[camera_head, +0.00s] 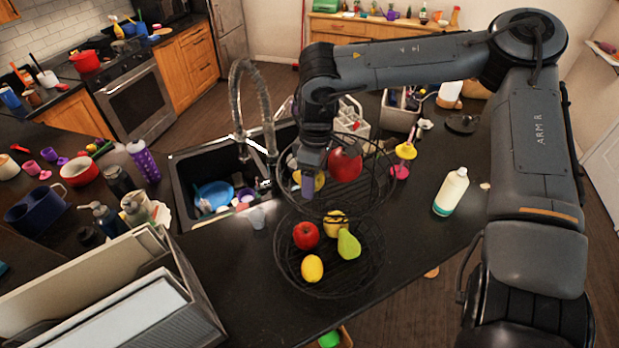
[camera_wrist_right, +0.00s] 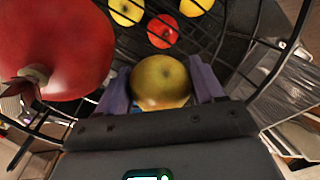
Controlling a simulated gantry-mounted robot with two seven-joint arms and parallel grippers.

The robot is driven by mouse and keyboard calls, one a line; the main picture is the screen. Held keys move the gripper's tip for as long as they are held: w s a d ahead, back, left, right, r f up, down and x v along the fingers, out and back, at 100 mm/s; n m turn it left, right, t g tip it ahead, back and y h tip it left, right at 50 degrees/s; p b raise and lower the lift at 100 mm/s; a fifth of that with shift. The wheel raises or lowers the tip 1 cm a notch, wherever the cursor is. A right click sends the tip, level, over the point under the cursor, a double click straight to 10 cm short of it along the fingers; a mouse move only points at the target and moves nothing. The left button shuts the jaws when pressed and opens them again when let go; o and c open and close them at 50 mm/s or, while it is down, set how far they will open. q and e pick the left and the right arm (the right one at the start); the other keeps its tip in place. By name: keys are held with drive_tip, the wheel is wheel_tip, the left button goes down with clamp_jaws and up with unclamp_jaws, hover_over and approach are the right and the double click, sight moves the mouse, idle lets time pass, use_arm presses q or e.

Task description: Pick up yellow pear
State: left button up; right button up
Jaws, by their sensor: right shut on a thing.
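My right gripper (camera_head: 308,186) is at the upper wire basket (camera_head: 388,182), fingers pointing down. In the right wrist view the gripper (camera_wrist_right: 162,84) is shut on a rounded, olive-yellow fruit, the yellow pear (camera_wrist_right: 161,80), with one purple finger on each side of it. Only one end of it shows, so its full shape is hidden. In the head view the yellow pear (camera_head: 320,181) is partly hidden behind the fingers. A large red fruit (camera_head: 345,163) sits right beside the gripper, and it fills the left of the wrist view (camera_wrist_right: 50,45). My left gripper is not in view.
The lower wire basket (camera_head: 322,294) holds a red apple (camera_head: 306,236), a yellow fruit (camera_head: 335,223), a green pear (camera_head: 349,245) and a lemon (camera_head: 312,268). The sink (camera_head: 180,168) with its tall faucet (camera_head: 240,95) is left. A white bottle (camera_head: 452,192) stands right, with bare counter around it.

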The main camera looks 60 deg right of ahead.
drive_tip(key=shift+r, duration=0.2)
drive_tip(key=shift+r, duration=0.6)
wheel_tip(320, 180, up, 17)
drive_tip(key=shift+f+b, duration=0.2)
drive_tip(key=shift+b, duration=0.4)
wheel_tip(320, 180, up, 10)
drive_tip(key=p, duration=0.7)
drive_tip(key=shift+f, duration=0.1)
